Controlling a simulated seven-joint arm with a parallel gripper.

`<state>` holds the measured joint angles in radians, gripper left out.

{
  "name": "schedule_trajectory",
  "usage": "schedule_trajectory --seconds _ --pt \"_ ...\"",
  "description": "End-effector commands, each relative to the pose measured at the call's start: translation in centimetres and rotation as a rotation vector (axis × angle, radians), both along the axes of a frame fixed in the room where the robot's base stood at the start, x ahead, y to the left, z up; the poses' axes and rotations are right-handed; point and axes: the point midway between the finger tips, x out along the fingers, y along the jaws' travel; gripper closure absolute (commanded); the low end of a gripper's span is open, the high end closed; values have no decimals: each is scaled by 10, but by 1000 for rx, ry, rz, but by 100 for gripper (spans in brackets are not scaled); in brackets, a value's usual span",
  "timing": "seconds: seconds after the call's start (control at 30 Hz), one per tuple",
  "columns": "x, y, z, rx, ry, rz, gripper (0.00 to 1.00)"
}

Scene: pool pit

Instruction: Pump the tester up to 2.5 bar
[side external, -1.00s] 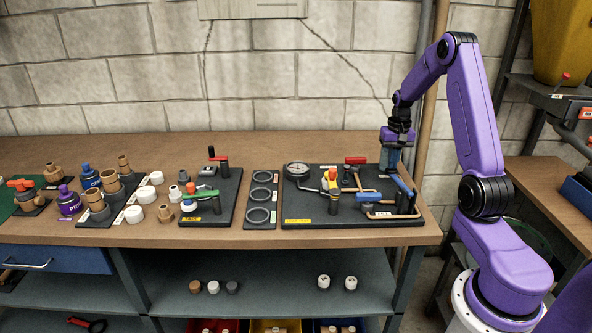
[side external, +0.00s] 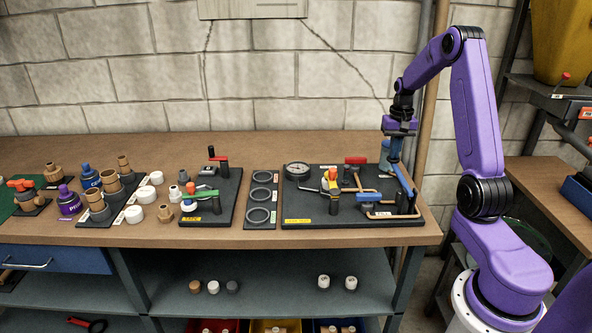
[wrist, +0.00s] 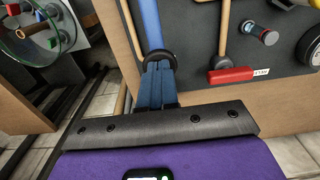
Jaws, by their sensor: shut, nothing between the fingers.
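The tester board (side external: 350,212) is a dark plate at the bench's right end. It carries a round gauge (side external: 298,170), whose reading is too small to tell, copper pipes and a red-handled valve (side external: 355,160). The pump lever (side external: 404,185) is blue and slants upward to the left; in the wrist view its blue bar (wrist: 150,22) ends in a black grip (wrist: 159,59). My gripper (side external: 396,155) is shut and empty at the lever's raised end. In the wrist view its blue fingers (wrist: 158,80) appear at the black grip; I cannot tell whether they touch.
A plate of rings (side external: 262,198) and a second valve board (side external: 225,205) lie left of the tester. The bench's right edge is close by. The bench behind the boards is mostly clear.

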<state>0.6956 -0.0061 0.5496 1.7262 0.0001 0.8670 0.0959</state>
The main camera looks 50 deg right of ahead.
Motion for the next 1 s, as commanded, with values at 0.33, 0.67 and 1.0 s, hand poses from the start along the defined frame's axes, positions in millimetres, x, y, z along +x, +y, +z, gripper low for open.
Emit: schedule_trajectory --seconds 0.33,0.67,1.0 --pt "0 0 -5 0 0 0 100" --pt "0 0 -18 1 1 0 100" --pt "0 1 -31 1 1 1 100"
